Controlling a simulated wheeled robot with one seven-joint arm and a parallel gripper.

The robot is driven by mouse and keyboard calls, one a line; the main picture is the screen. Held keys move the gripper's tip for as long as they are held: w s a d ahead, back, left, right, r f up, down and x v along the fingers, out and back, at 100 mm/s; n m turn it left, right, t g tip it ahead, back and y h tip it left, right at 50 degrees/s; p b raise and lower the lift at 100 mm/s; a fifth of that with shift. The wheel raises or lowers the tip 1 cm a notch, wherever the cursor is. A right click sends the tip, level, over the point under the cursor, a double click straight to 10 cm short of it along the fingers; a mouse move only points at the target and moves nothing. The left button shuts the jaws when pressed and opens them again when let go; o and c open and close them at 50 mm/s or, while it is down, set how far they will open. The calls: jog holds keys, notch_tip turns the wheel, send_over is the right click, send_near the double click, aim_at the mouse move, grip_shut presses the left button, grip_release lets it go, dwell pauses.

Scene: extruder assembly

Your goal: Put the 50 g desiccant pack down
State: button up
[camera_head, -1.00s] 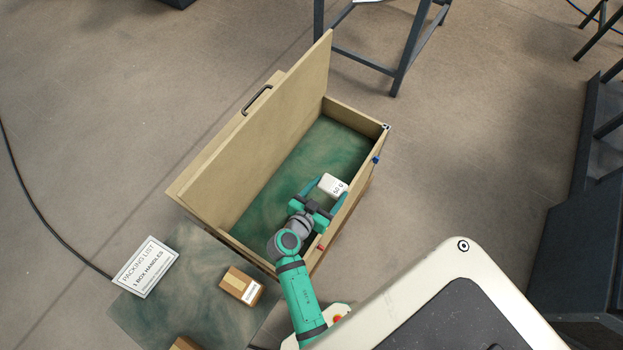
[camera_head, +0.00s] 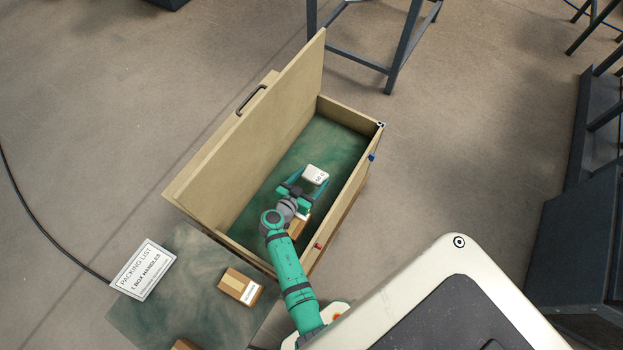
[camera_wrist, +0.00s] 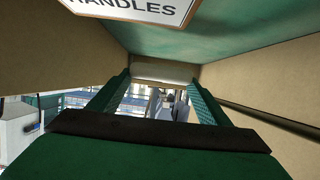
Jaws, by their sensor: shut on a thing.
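My gripper (camera_head: 306,184) is shut on the white desiccant pack (camera_head: 316,175), marked 50 g, inside the open wooden crate (camera_head: 352,115). The pack is near the middle of the crate's width, over its green floor (camera_head: 325,145). I cannot tell whether it touches the floor. In the wrist view my gripper's two green fingers (camera_wrist: 160,88) reach away from the camera, and a pale surface between their tips looks like the pack (camera_wrist: 163,71).
The crate's lid (camera_head: 250,125) stands open on the left. A cardboard box (camera_head: 298,228) lies inside, partly behind my arm. Outside are another cardboard box (camera_head: 241,287), on a green surface (camera_head: 190,245), and a packing list sign (camera_head: 144,270). Floor shows clear beyond the pack.

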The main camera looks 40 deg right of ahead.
jog(key=shift+f, duration=0.7)
jog(key=o, duration=1)
jog(key=shift+o, duration=0.2)
jog(key=shift+r, duration=0.5)
jog(key=v, duration=1.2)
jog(key=shift+r, duration=0.15)
